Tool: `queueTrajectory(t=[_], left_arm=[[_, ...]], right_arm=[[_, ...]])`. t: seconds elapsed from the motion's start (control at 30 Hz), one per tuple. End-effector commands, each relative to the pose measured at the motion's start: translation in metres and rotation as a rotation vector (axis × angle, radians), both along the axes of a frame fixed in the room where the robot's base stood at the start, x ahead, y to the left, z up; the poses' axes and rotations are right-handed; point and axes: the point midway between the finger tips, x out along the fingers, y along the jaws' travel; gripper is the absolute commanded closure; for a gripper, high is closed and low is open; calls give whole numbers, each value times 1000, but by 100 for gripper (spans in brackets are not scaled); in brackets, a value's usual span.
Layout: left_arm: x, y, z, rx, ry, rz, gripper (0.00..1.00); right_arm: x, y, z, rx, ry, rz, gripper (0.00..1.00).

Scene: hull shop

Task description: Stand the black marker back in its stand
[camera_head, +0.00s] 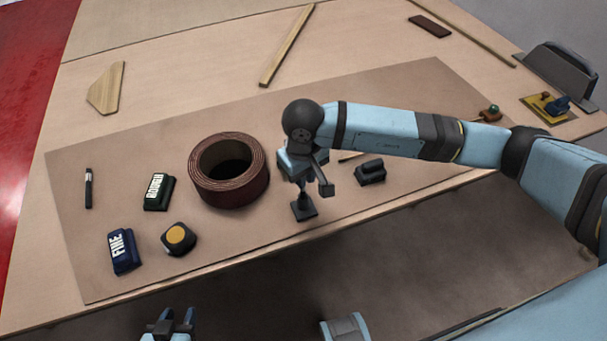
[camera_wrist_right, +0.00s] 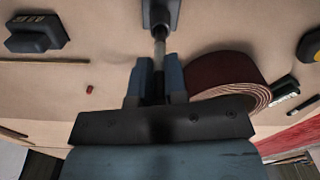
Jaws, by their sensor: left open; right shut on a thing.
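My right gripper (camera_head: 308,175) is shut on a slim dark upright thing, seemingly the black marker (camera_wrist_right: 159,60). In the right wrist view it runs from between the fingers (camera_wrist_right: 158,85) to a small dark stand (camera_wrist_right: 160,12). In the head view the stand (camera_head: 304,210) sits on the brown mat right below this gripper, near the table's front edge. The marker's lower end meets or nearly meets the stand; I cannot tell whether it is inside. The gripper hides most of the marker. My left gripper (camera_head: 172,326) is open and empty at the bottom edge.
A brown roll (camera_head: 230,170) stands close left of the stand. A dark handled block (camera_head: 370,172) is to its right. A ROUGH block (camera_head: 158,192), a FINE block (camera_head: 123,252), a yellow-topped tape (camera_head: 179,238) and a dark pen-like thing (camera_head: 88,188) lie left. The mat (camera_head: 100,285) is bare between them.

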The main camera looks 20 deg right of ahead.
Motion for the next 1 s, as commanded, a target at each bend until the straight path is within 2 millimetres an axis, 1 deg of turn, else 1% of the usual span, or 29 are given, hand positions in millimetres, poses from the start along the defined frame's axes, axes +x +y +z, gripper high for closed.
queueTrajectory(t=[0.03,0.23,0.27,0.3,0.37,0.67,0.77,0.83,0.87,1.0], left_arm=[[-3,1,-15,7,21,0,57],[-3,1,-15,7,20,0,57],[-3,1,-15,7,20,0,57],[-3,1,-15,7,20,0,57],[-3,1,-15,7,20,0,57],[-3,0,-14,4,22,1,57],[0,-2,-7,-14,37,11,57],[3,-5,2,-37,56,23,57],[3,-6,4,-43,62,27,57],[3,-5,2,-40,61,25,57]], right_arm=[[0,0,-3,0,0,0,100],[0,0,-3,0,0,0,100],[0,0,-3,0,0,0,80],[0,0,-3,0,0,0,71],[0,0,-3,0,0,0,57],[0,0,-3,0,0,0,57],[0,0,-3,0,0,0,57],[0,0,-3,0,0,0,57],[1,0,1,1,-3,0,57],[2,0,36,1,-6,1,57]])
